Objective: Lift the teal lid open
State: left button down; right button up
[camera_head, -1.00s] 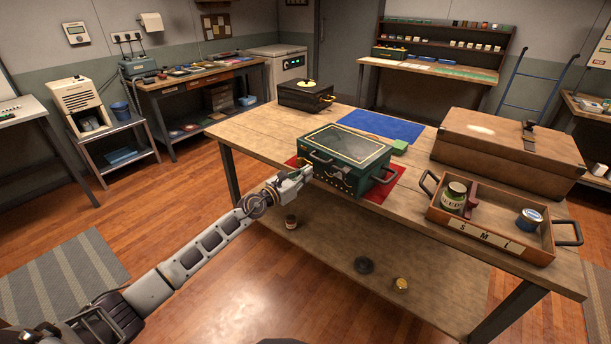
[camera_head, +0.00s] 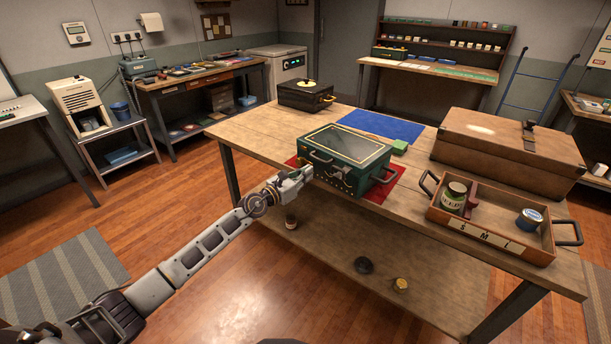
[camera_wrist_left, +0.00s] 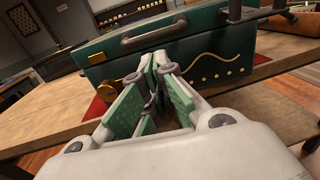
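The teal box (camera_head: 342,178) stands on a red mat (camera_head: 383,192) on the wooden table. Its teal lid (camera_head: 349,144), with a dark panel edged in pale gold, lies down on the box. Dark handles show on its sides. In the left wrist view the box front (camera_wrist_left: 205,62) shows a dark handle (camera_wrist_left: 153,34), brass fittings (camera_wrist_left: 108,91) and a gold wavy line. My left gripper (camera_head: 306,174) is at the box's front left. Whether the tips touch the box is unclear. My right gripper is not in view.
A wooden tray (camera_head: 490,240) with jars and a large brown case (camera_head: 510,150) stand to the right. A black box (camera_head: 305,95) and a blue mat (camera_head: 381,124) lie behind. A small green block (camera_head: 400,146) is close behind the teal box.

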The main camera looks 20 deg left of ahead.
aim_at(324, 157)
pick_arm(q)
jog(key=shift+x, duration=2.1)
jog(key=shift+b+x, duration=0.6)
jog(key=shift+x, duration=0.75)
dwell(0.4)
jog(key=shift+s+a+r, duration=0.1)
jog(key=shift+s+a, duration=0.05)
jog(key=shift+s, duration=0.2)
jog(key=shift+r+p, duration=0.15)
jog(key=shift+p, duration=0.25)
dwell(0.3)
jog(key=shift+r+p, duration=1.2)
jog(key=shift+w+r+p, duration=0.15)
jog(key=shift+r+p, duration=1.1)
jog(key=shift+p, duration=0.05)
